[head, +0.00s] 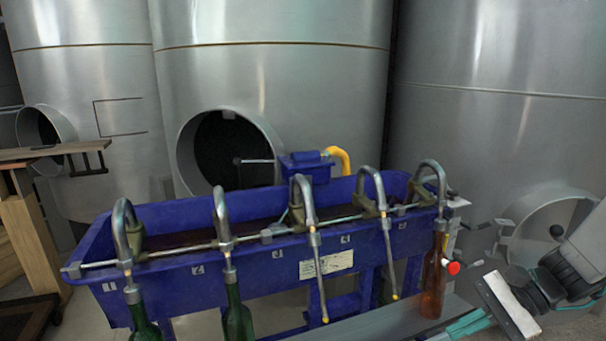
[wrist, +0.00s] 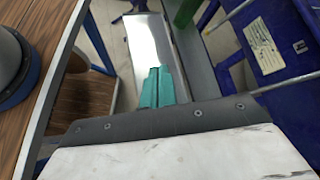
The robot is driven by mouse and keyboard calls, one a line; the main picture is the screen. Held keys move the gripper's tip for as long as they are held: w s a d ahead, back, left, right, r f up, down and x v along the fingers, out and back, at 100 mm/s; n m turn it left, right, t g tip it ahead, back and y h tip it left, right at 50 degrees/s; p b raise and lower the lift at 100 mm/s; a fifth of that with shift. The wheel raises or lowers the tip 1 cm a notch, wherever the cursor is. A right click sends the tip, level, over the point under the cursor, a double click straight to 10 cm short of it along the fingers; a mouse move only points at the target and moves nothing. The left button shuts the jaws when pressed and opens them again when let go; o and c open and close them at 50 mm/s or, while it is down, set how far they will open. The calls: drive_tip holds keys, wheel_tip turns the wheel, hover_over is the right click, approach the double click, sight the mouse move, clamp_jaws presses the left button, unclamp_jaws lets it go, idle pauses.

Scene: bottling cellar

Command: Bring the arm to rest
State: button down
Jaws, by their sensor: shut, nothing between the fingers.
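My gripper (head: 466,326) is at the lower right of the head view, low beside the grey shelf in front of the blue filling trough. Its teal fingers also show in the wrist view (wrist: 157,88), closed together with nothing between them. My arm comes in from the right edge. A white plate-like part on the wrist hides the bottom of the wrist view.
The blue trough (head: 215,275) carries several curved spouts. A brown bottle (head: 433,285) stands under the rightmost spout, close left of my gripper. Green bottles (head: 145,331) (head: 238,322) are under the left spouts. A wooden table (wrist: 25,100) lies left in the wrist view. Steel tanks (head: 275,90) stand behind.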

drive_tip(key=s+a+r+n+t+h, duration=0.1)
drive_tip(key=s+a+r+n+h, duration=0.1)
drive_tip(key=s+r+n+h, duration=0.8)
drive_tip(key=shift+s+r+n+h, duration=0.4)
drive_tip(key=shift+s+r+n, duration=0.8)
drive_tip(key=shift+s+n, duration=0.55)
